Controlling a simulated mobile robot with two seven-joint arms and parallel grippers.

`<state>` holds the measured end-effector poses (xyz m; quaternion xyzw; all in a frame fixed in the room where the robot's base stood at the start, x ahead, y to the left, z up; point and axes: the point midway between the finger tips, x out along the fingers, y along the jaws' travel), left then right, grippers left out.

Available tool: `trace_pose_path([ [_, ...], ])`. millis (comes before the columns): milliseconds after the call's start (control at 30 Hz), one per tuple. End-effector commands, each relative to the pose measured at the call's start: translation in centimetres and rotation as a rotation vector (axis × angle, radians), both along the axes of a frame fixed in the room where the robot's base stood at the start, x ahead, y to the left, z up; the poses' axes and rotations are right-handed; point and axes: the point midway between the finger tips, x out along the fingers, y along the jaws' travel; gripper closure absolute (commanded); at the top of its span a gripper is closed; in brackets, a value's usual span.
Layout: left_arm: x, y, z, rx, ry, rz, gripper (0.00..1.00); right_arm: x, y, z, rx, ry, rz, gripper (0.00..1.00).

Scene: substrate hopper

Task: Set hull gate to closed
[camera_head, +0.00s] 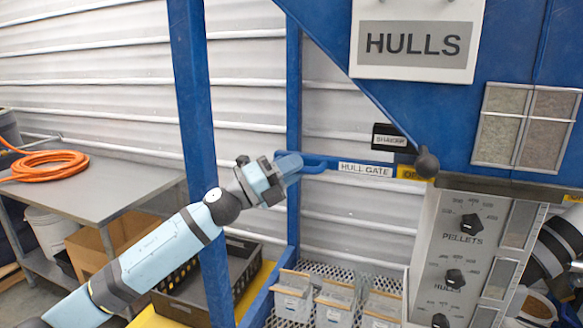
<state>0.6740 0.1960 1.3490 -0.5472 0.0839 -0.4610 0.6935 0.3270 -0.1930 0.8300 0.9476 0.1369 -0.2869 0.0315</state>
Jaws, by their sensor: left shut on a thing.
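The hull gate (366,169) is a blue bar with a white "HULL GATE" label, set below the blue hopper. A blue loop handle (316,163) forms its left end. A yellow tag (408,172) with partly hidden lettering sits at its right end, beside a dark round knob. My left gripper (289,168) is shut on the handle at its left end, and its arm reaches in from the lower left. The fingertips partly cover the handle. My right gripper does not show.
The blue hopper (437,115) carries a "HULLS" sign (417,42). A control panel (459,255) with dials stands at the lower right. Blue posts (192,90) frame the space. Several small bins (335,300) stand below. A metal table (88,187) holds an orange hose (45,166).

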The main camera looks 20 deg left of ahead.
Motion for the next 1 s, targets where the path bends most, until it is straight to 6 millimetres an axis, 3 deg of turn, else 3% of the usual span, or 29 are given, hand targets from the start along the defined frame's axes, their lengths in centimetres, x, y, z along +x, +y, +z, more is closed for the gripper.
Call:
trace_pose_path([
  [300,-0.2,-6.3,0.3,-0.002,0.001,-0.004,1.00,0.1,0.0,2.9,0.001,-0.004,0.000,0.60],
  [667,-0.3,-7.2,0.0,0.000,0.000,-0.003,1.00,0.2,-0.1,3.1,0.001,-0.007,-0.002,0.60],
  [700,-0.3,-7.2,0.0,0.000,0.000,-0.003,0.81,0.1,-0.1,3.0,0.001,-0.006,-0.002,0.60],
  [800,-0.3,-7.2,0.0,0.000,0.000,-0.003,0.58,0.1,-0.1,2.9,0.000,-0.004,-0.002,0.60],
  [1000,-0.3,-7.1,0.0,0.000,0.000,-0.002,0.58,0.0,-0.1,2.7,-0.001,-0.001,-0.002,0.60],
])
